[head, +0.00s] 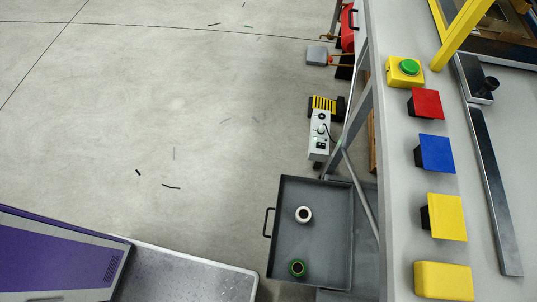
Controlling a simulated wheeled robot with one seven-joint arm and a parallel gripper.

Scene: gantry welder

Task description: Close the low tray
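The low tray (327,237) is a grey, shallow, open-topped drawer at the bottom centre-right of the head view. It is pulled out to the left from under the workbench (394,200). Its dark handle (268,222) is on its left side. The tray's right part passes behind the bench's leg and brace. My gripper is not in view.
A grey-white box (319,135) and a yellow-black unit (323,104) stand on the floor beyond the tray. A purple-sided cabinet or platform (60,255) is at the lower left. The concrete floor (150,110) left of the tray is mostly clear.

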